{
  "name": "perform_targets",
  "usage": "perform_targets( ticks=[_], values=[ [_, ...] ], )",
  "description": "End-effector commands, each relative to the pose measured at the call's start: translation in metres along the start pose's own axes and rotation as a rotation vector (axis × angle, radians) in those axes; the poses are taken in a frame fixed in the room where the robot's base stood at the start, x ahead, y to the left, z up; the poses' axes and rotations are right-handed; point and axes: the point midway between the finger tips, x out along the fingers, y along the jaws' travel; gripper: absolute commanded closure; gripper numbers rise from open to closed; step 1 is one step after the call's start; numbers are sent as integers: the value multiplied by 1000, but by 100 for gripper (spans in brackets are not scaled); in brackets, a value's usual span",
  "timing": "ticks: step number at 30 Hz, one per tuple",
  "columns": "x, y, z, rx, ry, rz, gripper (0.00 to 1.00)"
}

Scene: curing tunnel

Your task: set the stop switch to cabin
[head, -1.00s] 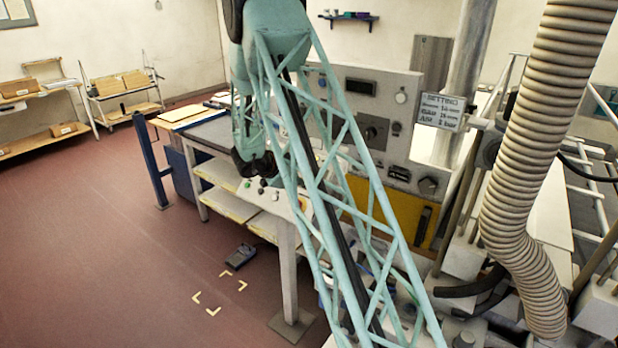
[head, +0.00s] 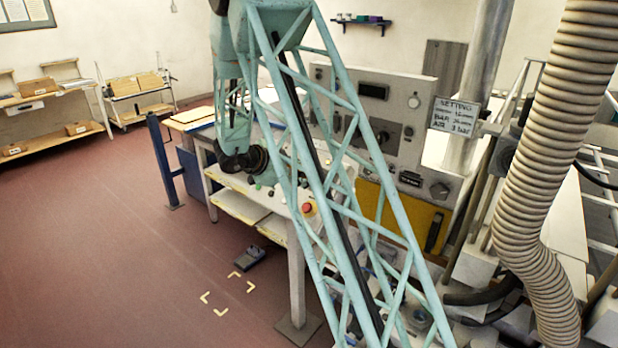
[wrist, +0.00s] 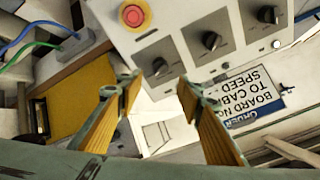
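In the wrist view, a pale control panel (wrist: 188,25) carries three dark rotary knobs in a slanting row: one near my fingers (wrist: 160,67), a middle one (wrist: 211,41) and one at upper right (wrist: 267,14). Small labels beside them are too small to read, so I cannot tell which is the stop switch or its setting. A red mushroom button (wrist: 134,14) on a yellow base is on the same panel. My gripper (wrist: 158,90) is open and empty, its yellow-padded fingers below the nearest knob, apart from it. In the head view my gripper (head: 246,164) hangs above the bench.
A sign (wrist: 262,92) about board and cabin speed, upside down, is right of the panel. Blue and green cables (wrist: 42,35) run at left. In the head view, a large grey panel (head: 375,105) stands behind my arm and a ribbed hose (head: 550,150) hangs at right.

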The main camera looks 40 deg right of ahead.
Motion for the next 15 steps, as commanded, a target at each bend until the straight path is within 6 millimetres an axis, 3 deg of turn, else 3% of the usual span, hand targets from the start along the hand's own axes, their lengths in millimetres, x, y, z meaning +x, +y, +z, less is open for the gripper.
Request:
perform_targets(
  ticks=[6,15],
  values=[
    [-11,0,0,1,0,1,66],
    [-12,0,0,1,1,1,66]
  ],
)
